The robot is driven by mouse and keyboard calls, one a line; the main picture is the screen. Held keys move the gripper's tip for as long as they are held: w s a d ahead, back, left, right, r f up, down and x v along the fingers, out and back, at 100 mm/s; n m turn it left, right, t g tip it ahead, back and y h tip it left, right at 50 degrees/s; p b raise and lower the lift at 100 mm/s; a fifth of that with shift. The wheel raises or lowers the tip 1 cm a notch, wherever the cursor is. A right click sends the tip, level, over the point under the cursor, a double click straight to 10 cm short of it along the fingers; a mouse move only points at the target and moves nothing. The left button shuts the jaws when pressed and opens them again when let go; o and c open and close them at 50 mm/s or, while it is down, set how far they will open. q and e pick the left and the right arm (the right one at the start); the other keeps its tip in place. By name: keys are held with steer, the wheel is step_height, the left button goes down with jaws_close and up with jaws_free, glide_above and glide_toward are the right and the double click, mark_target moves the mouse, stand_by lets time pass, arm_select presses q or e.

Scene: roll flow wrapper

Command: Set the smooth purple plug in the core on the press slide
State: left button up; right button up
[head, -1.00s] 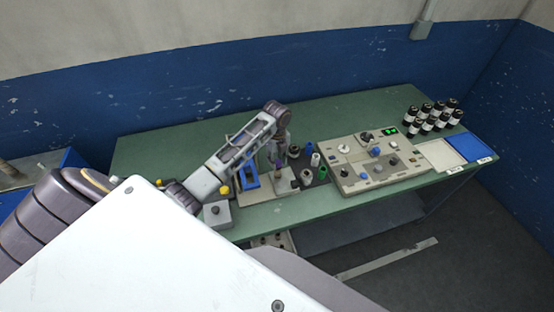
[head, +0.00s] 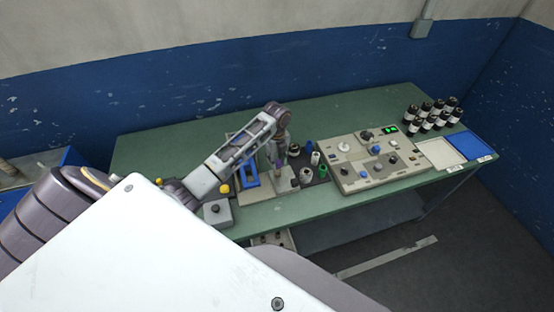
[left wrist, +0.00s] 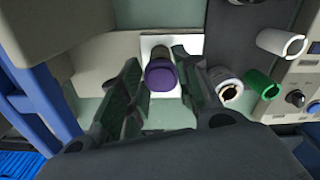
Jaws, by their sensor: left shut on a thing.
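The smooth purple plug (left wrist: 162,75) is between the fingers of my left gripper (left wrist: 160,88), which is shut on it. In the left wrist view a white square surface (left wrist: 183,46) shows behind and below the plug. The plug hides what is directly under it, so I cannot tell whether it touches a core. In the head view the left gripper (head: 281,163) points down over the pale press area beside the blue frame (head: 250,175). The core on the press slide is not clearly visible. My right gripper is not in view.
A dark rack holds a white core (left wrist: 230,90), a green core (left wrist: 262,85) and another white core (left wrist: 281,43), close to the right finger. A control panel (head: 350,182) stands to the right. Several dark bottles (head: 438,108) and a blue tray (head: 468,145) are further right.

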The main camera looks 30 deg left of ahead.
arm_select(q)
steer(key=shift+f, duration=0.15)
stand_by(0.4)
steer(key=o, duration=1.2)
steer(key=shift+o, duration=0.2)
steer(key=shift+r, duration=4.05)
steer(key=shift+s+f, duration=0.1)
steer(key=shift+s, duration=0.05)
